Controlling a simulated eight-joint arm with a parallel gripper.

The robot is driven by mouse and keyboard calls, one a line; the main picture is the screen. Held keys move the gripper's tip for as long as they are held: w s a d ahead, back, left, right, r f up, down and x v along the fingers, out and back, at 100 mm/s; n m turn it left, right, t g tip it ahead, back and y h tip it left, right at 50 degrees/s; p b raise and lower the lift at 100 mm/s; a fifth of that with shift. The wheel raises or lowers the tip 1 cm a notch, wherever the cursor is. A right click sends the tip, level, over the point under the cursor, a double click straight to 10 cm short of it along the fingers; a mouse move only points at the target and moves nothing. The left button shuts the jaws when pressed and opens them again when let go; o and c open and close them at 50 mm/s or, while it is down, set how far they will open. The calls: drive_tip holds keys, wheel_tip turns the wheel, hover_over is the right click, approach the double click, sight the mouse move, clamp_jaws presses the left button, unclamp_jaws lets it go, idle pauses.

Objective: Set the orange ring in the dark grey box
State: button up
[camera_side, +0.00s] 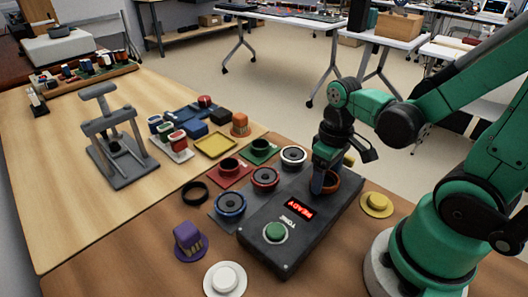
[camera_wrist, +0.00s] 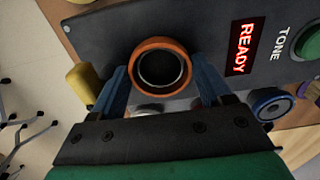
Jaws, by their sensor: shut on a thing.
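The orange ring (camera_wrist: 160,43) is between the two blue fingers of my gripper (camera_wrist: 161,88) in the wrist view, with a dark round opening and a pale inner rim inside it. In the side view the ring (camera_side: 331,186) is at the far end of the dark grey box (camera_side: 300,230), partly hidden by the gripper (camera_side: 318,184). My gripper points down and is shut on the ring. The box (camera_wrist: 210,25) lies beneath the ring; I cannot tell whether the ring touches it. The box shows a lit READY display (camera_side: 295,211) and a green button (camera_side: 275,232).
Several speakers, including a blue-rimmed one (camera_side: 230,204), stand left of the box. A yellow round part (camera_side: 377,203) is at its right. A purple part (camera_side: 188,240), a white button (camera_side: 224,279) and a black ring (camera_side: 195,193) lie nearby. A grey press (camera_side: 117,140) stands further left.

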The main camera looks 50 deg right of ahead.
drive_tip(key=shift+f, duration=0.15)
drive_tip(key=o, duration=1.1)
drive_tip(key=shift+o, duration=0.2)
wheel_tip(320, 180, up, 8)
drive_tip(key=shift+f, duration=0.25)
drive_tip(key=w+a+r+t, duration=0.2)
drive_tip(key=w+a+t, duration=0.3)
drive_tip(key=t, duration=0.2)
drive_tip(key=shift+w, duration=0.4)
